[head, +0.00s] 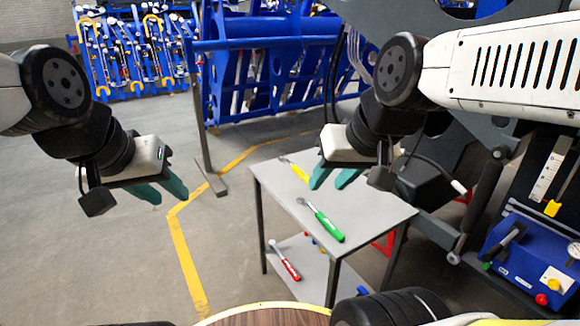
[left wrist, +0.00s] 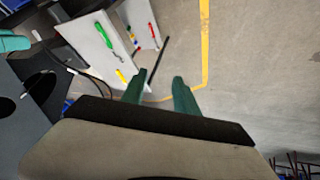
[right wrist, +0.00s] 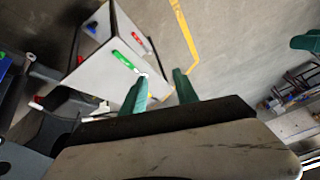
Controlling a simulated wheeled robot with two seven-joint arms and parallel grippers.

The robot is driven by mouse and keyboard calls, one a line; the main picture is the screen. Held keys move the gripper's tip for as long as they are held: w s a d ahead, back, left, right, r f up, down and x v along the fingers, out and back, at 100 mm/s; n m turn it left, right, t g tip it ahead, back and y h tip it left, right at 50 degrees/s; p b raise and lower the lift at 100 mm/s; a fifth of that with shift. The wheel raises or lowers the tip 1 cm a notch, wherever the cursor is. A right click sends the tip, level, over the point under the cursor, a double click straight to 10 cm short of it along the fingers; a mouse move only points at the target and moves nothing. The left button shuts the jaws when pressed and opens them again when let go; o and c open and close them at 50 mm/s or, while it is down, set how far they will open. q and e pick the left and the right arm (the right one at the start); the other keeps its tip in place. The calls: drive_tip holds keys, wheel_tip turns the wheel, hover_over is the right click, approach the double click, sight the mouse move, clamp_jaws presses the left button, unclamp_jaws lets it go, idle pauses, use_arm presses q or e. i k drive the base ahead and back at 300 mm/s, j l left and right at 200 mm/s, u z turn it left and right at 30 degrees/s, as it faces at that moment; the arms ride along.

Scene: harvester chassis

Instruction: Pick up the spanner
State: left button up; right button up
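Several handled hand tools are in view, and I cannot tell for sure which is the spanner. A green-handled tool with a metal head (head: 324,222) lies on the grey table top. A yellow-handled tool (head: 298,172) lies farther back, partly hidden by my right gripper. A red-handled tool (head: 287,262) lies on the lower shelf. My right gripper (head: 329,184) is open and empty above the table, between the green and yellow tools in the picture. My left gripper (head: 166,195) is open and empty over the floor, left of the table. The green tool also shows in the right wrist view (right wrist: 124,60).
The grey two-level table (head: 365,212) has bare room right of the green tool. The dark machine chassis with a blue box (head: 520,258) stands at the right. A blue frame (head: 270,60) and tool racks stand behind. Open floor (head: 120,260) lies at the left.

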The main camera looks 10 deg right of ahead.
sight(297, 170)
drive_tip(key=i+j+z, duration=0.45)
drive_tip(key=i+j, duration=0.2)
drive_tip(key=j, duration=0.25)
drive_tip(key=i+z, duration=0.15)
drive_tip(key=i, duration=0.3)
drive_tip(key=i+j+z, duration=0.1)
drive_tip(key=i, duration=0.35)
